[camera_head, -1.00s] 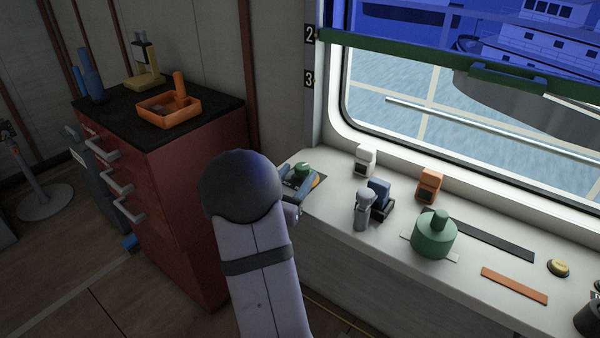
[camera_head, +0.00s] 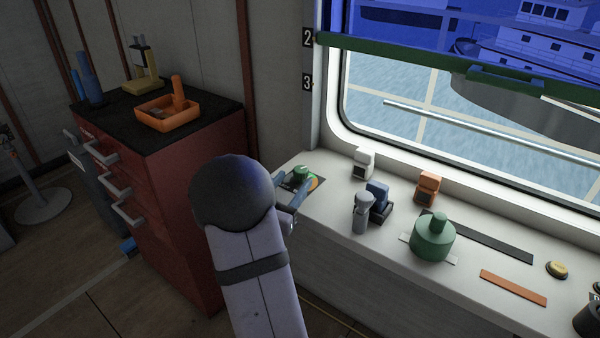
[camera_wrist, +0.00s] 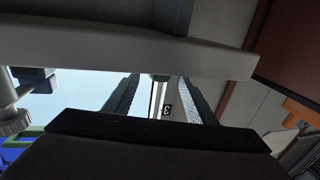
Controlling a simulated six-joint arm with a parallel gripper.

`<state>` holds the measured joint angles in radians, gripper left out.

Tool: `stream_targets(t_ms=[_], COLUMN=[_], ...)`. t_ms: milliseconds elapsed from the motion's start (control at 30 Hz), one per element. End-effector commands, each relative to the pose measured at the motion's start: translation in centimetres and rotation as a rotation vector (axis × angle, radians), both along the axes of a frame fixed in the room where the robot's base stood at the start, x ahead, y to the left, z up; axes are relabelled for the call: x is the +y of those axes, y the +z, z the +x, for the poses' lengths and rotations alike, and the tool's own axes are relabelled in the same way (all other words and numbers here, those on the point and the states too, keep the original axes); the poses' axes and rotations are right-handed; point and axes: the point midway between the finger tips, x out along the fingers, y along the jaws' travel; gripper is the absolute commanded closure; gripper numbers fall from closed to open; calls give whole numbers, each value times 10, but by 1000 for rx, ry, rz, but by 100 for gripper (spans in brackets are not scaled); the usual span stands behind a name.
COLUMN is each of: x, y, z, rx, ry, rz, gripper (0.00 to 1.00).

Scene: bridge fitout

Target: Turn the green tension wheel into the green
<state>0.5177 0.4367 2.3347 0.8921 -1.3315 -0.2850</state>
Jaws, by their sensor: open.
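The small green tension wheel (camera_head: 301,172) sits on a dark plate at the left end of the white window ledge. An orange and green band shows on the plate beside it (camera_head: 313,183). My gripper (camera_head: 291,186) is open at the ledge's left end, its blue-grey fingers close to the wheel on its near side. The fingers partly hide the plate, and I cannot tell whether they touch the wheel. In the wrist view, the two dark fingers stand apart, with a small green piece (camera_wrist: 160,77), likely the wheel, at the ledge between them.
On the ledge (camera_head: 330,215), right of the wheel, stand a white device (camera_head: 362,162), a grey handle (camera_head: 362,213) with a blue block (camera_head: 378,195), an orange device (camera_head: 428,187) and a larger green knob (camera_head: 433,240). A red cabinet (camera_head: 185,215) stands left of my arm.

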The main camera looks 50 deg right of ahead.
Motion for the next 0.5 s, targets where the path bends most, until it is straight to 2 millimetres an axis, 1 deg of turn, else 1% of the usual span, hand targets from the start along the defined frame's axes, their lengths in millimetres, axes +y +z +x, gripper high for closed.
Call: stream_targets(t_ms=[33,100,300,500], x=[-8,-17,-40,-51], y=[1,1,0,0], z=[0,3,7,10], rx=[1,0,1,1], ry=[-3,-3,-2,0], rz=[-1,0,0,-1], gripper=[49,49,49,49])
